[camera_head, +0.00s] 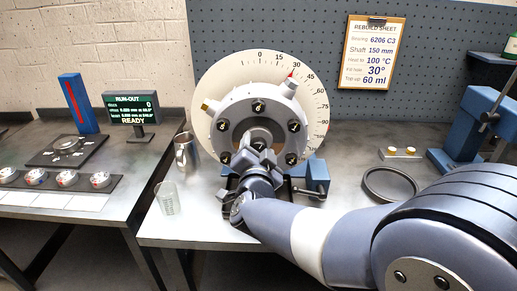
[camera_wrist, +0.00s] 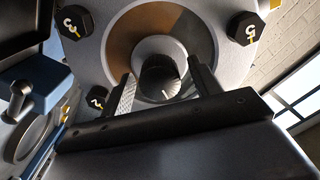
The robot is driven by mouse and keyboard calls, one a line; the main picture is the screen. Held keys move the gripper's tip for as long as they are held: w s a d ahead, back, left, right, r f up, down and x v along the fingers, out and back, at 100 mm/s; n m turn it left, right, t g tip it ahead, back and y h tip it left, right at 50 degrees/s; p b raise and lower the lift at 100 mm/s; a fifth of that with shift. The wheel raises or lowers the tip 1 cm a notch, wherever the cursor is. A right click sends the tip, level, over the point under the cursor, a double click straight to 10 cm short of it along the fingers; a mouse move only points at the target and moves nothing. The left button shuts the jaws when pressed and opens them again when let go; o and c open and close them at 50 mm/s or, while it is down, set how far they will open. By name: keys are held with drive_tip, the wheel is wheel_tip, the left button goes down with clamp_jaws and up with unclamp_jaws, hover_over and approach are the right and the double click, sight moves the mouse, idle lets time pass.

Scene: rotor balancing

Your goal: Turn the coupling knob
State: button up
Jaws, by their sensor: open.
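The coupling knob (camera_wrist: 159,76) is a dark round knob with a small white mark, at the centre of the grey rotor hub. In the wrist view my gripper (camera_wrist: 163,78) is open, with one finger on each side of the knob and gaps visible between. I cannot tell how far the fingertips reach along it. In the head view my gripper (camera_head: 261,158) is in front of the hub's centre and hides the knob. The grey rotor flange (camera_head: 237,109) has numbered black bolts and stands upright before a white degree dial (camera_head: 216,82).
A blue clamp (camera_head: 316,176) is at the rotor's lower right. A glass beaker (camera_head: 167,198) and metal cup (camera_head: 186,150) stand left. A dark ring (camera_head: 390,184) lies right. The run-out display (camera_head: 131,108) reads 0 and READY. A rebuild sheet (camera_head: 371,53) hangs behind.

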drive_tip(key=s, duration=1)
drive_tip(key=shift+s+a, duration=0.15)
drive_tip(key=shift+s, duration=0.25)
drive_tip(key=shift+w, duration=0.1)
drive_tip(key=w, duration=1)
drive_tip(key=shift+w, duration=0.4)
drive_tip(key=shift+s, duration=0.1)
drive_tip(key=shift+s, duration=0.1)
